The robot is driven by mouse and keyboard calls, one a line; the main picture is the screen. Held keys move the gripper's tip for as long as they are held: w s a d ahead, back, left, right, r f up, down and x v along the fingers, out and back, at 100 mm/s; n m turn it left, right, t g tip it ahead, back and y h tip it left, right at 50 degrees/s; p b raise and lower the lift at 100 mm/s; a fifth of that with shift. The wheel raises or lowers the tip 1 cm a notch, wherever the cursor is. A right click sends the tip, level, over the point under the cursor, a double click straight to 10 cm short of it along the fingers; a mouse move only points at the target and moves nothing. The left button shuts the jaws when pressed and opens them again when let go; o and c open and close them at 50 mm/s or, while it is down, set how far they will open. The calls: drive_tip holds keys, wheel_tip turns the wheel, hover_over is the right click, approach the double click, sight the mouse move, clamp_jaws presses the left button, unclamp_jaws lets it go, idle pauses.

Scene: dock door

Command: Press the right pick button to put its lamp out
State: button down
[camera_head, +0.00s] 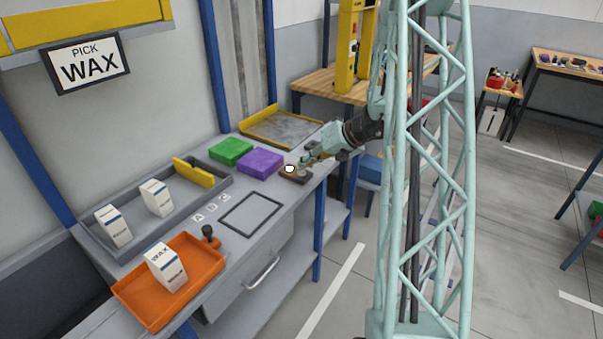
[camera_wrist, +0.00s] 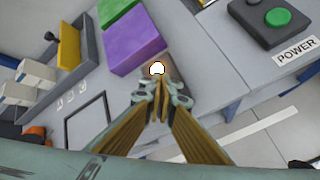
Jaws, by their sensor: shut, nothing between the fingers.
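A small brown block (camera_head: 297,177) lies on the grey bench near its front edge, with a bright white round lamp or button (camera_head: 289,169) on top. In the wrist view the white lamp (camera_wrist: 157,69) glows just beyond my fingertips. My gripper (camera_head: 306,163) is shut and empty, close over the block. In the wrist view my gripper (camera_wrist: 161,88) covers much of the block; I cannot tell if it touches it. A sign (camera_head: 88,64) reads PICK WAX. In the wrist view a dark box with a green button (camera_wrist: 278,17) is labelled POWER.
Purple (camera_head: 260,163) and green (camera_head: 231,151) blocks stand left of the brown block. A grey tray (camera_head: 125,250) holds white cartons and a yellow piece. An orange tray (camera_head: 208,296) holds a WAX carton (camera_head: 165,268). A black-knobbed item (camera_head: 208,233) stands beside it.

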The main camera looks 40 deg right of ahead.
sight(303, 172)
drive_tip(key=shift+f, duration=0.4)
idle(0.5)
drive_tip(key=shift+r, duration=0.15)
drive_tip(key=shift+r+p, duration=0.3)
idle(0.5)
drive_tip(key=shift+r+p, duration=2.45)
drive_tip(key=shift+r, duration=0.6)
